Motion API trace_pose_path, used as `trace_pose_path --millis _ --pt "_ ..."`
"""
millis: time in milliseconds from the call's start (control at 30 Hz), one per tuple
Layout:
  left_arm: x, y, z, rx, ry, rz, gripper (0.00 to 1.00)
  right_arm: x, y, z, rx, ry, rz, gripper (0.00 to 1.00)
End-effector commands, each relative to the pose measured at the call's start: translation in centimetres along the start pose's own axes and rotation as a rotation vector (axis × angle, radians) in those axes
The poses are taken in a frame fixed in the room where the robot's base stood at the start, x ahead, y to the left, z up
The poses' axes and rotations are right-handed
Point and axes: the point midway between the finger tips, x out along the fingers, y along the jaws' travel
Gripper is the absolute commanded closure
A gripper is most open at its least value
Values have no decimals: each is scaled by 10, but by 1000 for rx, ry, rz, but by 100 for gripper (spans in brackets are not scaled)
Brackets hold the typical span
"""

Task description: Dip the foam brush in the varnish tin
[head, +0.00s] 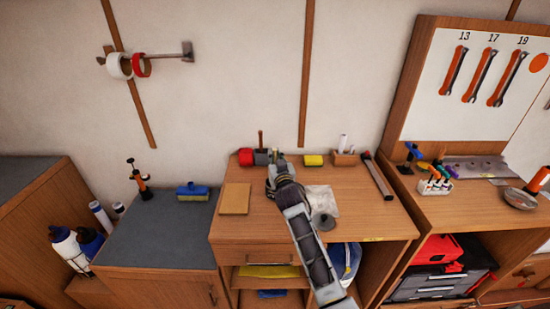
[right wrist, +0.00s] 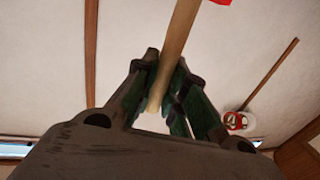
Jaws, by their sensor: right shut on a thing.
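A wooden handle (right wrist: 175,50), apparently the foam brush's, is clamped between the fingers of my right gripper (right wrist: 168,88) in the right wrist view; its far part runs out of frame. In the head view the brown handle (head: 261,138) stands upright over a grey block-like thing (head: 262,158) at the bench's back; its foam end cannot be made out. My right gripper (head: 273,166) is just beside it, partly hidden by my wrist. A round grey thing (head: 322,222), possibly the varnish tin, stands right of my forearm. My left gripper is not in view.
A red object (head: 246,156) sits close left of the handle. A yellow block (head: 313,160) and a wooden holder (head: 345,158) stand to the right at the back. A tan board (head: 235,198) lies at left, a pale sheet (head: 322,198) near the round grey thing.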

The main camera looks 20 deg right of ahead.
Motion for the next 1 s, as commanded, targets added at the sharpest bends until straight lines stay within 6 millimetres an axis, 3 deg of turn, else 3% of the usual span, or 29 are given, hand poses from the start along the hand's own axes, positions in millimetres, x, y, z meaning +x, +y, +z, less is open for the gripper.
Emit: trace_pose_path --millis 533,1000 --pt "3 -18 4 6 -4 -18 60 0 0 4 0 0 0 100" --pt "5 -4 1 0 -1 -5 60 0 0 8 0 0 0 100"
